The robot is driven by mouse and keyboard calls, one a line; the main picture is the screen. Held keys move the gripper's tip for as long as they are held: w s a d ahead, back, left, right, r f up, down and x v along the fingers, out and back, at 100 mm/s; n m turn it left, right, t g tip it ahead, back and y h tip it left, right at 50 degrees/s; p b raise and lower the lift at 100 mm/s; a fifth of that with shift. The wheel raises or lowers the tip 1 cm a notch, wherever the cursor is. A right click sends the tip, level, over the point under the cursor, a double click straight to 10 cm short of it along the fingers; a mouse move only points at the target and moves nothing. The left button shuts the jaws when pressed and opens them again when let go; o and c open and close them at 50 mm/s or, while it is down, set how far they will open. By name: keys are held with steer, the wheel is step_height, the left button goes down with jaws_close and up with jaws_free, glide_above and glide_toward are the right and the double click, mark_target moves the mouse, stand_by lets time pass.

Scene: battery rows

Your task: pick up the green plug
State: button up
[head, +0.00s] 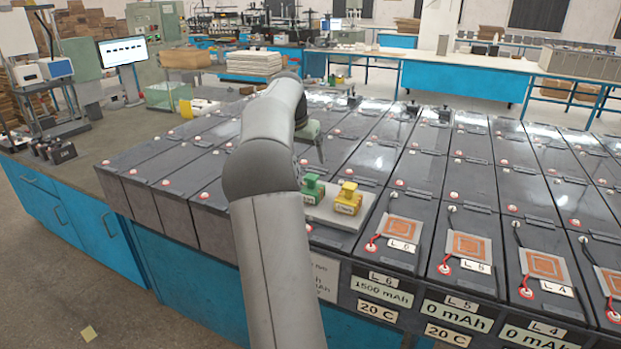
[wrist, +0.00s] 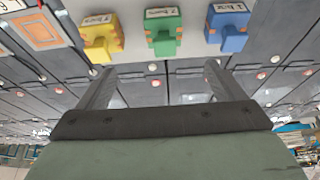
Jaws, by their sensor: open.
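The green plug (head: 313,188) stands upright on a light grey tray (head: 338,218) on top of the battery rows, to the left of the yellow plug (head: 347,199). In the wrist view the green plug (wrist: 164,32) is in the middle, between the yellow plug (wrist: 101,37) and a blue plug (wrist: 227,27). My gripper (wrist: 152,72) is open and empty, its two fingers apart, with the green plug showing beyond the gap between them. It touches no plug that I can see. My arm hides the blue plug in the head view.
Rows of dark batteries (head: 420,165) with red and white terminals surround the tray. Square pads (head: 403,230) with red leads lie on the front batteries. A monitor (head: 122,51) stands at the back left. The bench top at far left (head: 75,185) is mostly clear.

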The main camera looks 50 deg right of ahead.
mark_target(310, 178)
steer(key=p+x, duration=0.2)
steer(key=x, duration=0.9)
steer(key=shift+w+d+f, duration=0.2)
steer(key=shift+w+d+f+p, duration=0.15)
steer(key=shift+d+f+p, duration=0.2)
steer(key=shift+f+p, duration=0.15)
steer(key=shift+d+p+x, duration=0.25)
steer(key=shift+p+x, duration=0.45)
steer(key=shift+x, duration=1.4)
steer(key=shift+w+r, duration=0.15)
steer(key=shift+r, duration=0.05)
steer(key=c, duration=1.2)
